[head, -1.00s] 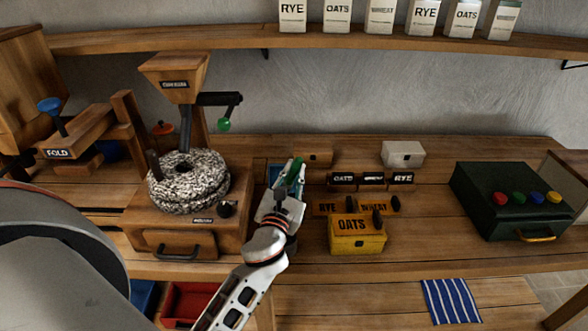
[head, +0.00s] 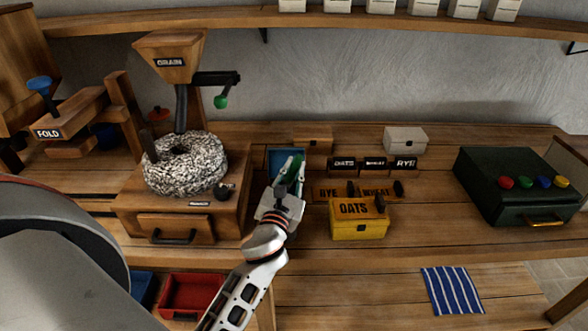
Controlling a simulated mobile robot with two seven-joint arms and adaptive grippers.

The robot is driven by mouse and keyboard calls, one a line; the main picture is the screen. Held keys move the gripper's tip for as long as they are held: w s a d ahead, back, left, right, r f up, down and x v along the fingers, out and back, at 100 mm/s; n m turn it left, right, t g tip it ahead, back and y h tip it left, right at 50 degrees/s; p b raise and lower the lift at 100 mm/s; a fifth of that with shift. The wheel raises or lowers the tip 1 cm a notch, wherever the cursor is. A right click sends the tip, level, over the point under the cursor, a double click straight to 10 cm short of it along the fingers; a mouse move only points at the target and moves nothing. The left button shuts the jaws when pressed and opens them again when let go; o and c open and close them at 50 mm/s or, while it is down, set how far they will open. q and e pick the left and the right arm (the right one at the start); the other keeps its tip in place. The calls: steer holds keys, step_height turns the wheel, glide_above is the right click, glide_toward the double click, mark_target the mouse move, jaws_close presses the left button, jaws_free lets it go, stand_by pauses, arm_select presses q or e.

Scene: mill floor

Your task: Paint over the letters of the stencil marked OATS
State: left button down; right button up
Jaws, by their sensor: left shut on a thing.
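The OATS stencil (head: 354,208) is an orange plate with dark letters and a dark knob at its right end. It lies on top of a yellow box (head: 357,230) with a dark latch. My left gripper (head: 290,178) is left of the box, over the front part of a small blue tray (head: 273,162). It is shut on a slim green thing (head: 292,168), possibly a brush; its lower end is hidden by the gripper. My right gripper is not in view.
The RYE (head: 328,191) and WHEAT (head: 377,190) stencils lie just behind the yellow box. Behind them stand labelled dark blocks (head: 374,164). A grain mill (head: 185,165) stands left, a dark green case (head: 515,185) right. Bare bench lies between the box and the case.

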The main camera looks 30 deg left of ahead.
arm_select(q)
steer(key=shift+f+b, duration=0.3)
steer(key=shift+f, duration=0.05)
stand_by(0.7)
steer(key=shift+s+f, duration=0.1)
steer(key=shift+f, duration=0.35)
stand_by(1.3)
step_height(320, 180, up, 3)
steer(key=p, duration=0.3)
steer(key=shift+r, duration=0.1)
steer(key=shift+r+p, duration=0.9)
steer(key=shift+r, duration=1.35)
